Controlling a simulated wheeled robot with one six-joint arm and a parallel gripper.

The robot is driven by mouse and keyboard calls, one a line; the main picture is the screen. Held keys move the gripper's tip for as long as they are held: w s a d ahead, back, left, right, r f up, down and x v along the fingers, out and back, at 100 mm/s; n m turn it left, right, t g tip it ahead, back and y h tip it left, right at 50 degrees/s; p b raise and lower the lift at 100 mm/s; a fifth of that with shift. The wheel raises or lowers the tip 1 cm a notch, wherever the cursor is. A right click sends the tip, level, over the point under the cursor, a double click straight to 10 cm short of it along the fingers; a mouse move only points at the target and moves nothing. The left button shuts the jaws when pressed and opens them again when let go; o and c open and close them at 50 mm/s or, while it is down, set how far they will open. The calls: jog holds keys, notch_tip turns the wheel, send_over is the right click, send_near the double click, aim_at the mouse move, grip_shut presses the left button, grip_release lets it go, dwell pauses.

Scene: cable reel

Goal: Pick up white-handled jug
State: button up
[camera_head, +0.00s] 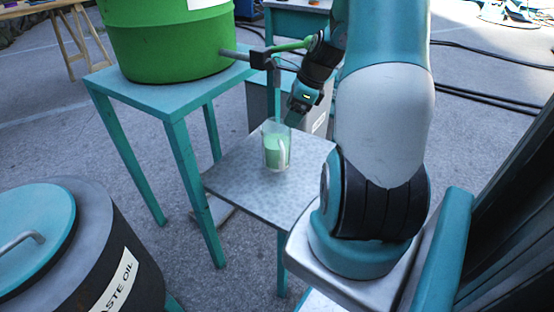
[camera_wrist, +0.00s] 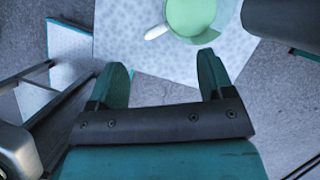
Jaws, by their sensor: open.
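The white-handled jug (camera_head: 276,148) stands upright on a small grey-topped table (camera_head: 235,172) in the head view. It is clear-walled, green inside, with a white handle. In the wrist view the jug (camera_wrist: 190,16) is at the top, partly cut off, with its white handle (camera_wrist: 157,32) pointing left. My gripper (camera_wrist: 165,82) is open and empty. Its two green fingers point toward the jug but stay apart from it, with the jug ahead and slightly right of the gap. In the head view my wrist is just behind and above the jug; the fingertips are hard to make out there.
A green drum (camera_head: 170,40) with a side tap (camera_head: 262,58) stands on a taller teal table (camera_head: 150,93), and the tap overhangs the jug's table. A waste oil barrel (camera_head: 105,250) stands at the lower left. The grey tabletop around the jug is bare.

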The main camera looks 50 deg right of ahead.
aim_at(276, 136)
jog(key=b+x, duration=0.3)
jog(key=x, duration=0.8)
jog(key=shift+r, duration=0.1)
grip_shut()
jog(key=shift+s+a, duration=0.1)
jog(key=shift+a, duration=0.05)
dwell(0.9)
